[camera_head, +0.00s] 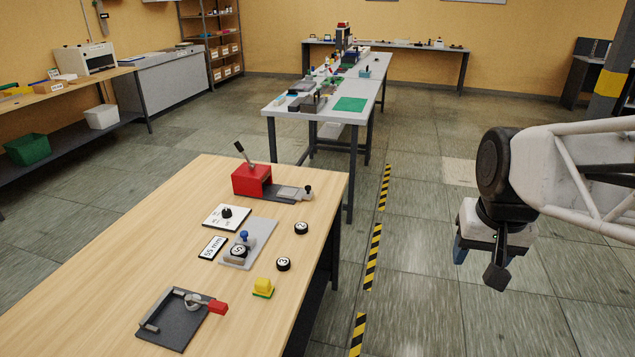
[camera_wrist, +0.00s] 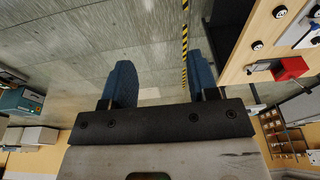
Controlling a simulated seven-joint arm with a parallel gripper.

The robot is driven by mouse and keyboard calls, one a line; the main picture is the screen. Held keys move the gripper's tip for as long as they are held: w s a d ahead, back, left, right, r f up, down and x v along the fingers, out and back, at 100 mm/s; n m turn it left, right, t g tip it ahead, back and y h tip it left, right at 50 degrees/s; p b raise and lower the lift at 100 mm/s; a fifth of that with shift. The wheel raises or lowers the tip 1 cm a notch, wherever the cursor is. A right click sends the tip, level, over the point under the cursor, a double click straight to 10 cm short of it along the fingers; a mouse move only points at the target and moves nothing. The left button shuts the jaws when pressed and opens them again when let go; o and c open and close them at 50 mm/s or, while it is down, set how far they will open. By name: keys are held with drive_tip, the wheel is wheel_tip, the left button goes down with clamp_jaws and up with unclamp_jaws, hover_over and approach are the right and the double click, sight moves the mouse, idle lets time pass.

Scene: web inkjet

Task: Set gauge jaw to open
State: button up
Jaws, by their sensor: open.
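A grey plate (camera_head: 262,236) lies on the wooden table, carrying a blue-knobbed piece (camera_head: 244,237) and a black disc with a white numbered face (camera_head: 238,251). A card reading "55 mm" (camera_head: 213,248) lies just left of it. This looks like the gauge, but I cannot tell which part is the jaw or how it is set. My gripper (camera_head: 480,264) hangs over the floor, well right of the table, apart from everything. In the wrist view its two blue fingers (camera_wrist: 162,85) stand wide apart with only floor between them.
On the table (camera_head: 130,250) are a red lever press (camera_head: 251,180), a white dial plate (camera_head: 227,216), discs "2" (camera_head: 301,228) and "3" (camera_head: 283,264), a yellow block on green (camera_head: 263,287) and a dark red-handled clamp plate (camera_head: 174,324). Floor between table and gripper is clear.

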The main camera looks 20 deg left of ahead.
drive_tip(key=w+a, duration=1.2)
drive_tip(key=w, duration=0.2)
drive_tip(key=n+g, duration=0.2)
drive_tip(key=n, duration=0.1)
hover_over(244, 232)
wheel_tip(244, 232, down, 23)
drive_tip(key=shift+d+r, duration=0.1)
drive_tip(key=shift+d, duration=0.05)
drive_tip(key=shift+a, duration=0.2)
drive_tip(key=shift+f, duration=0.25)
drive_tip(key=shift+f, duration=3.8)
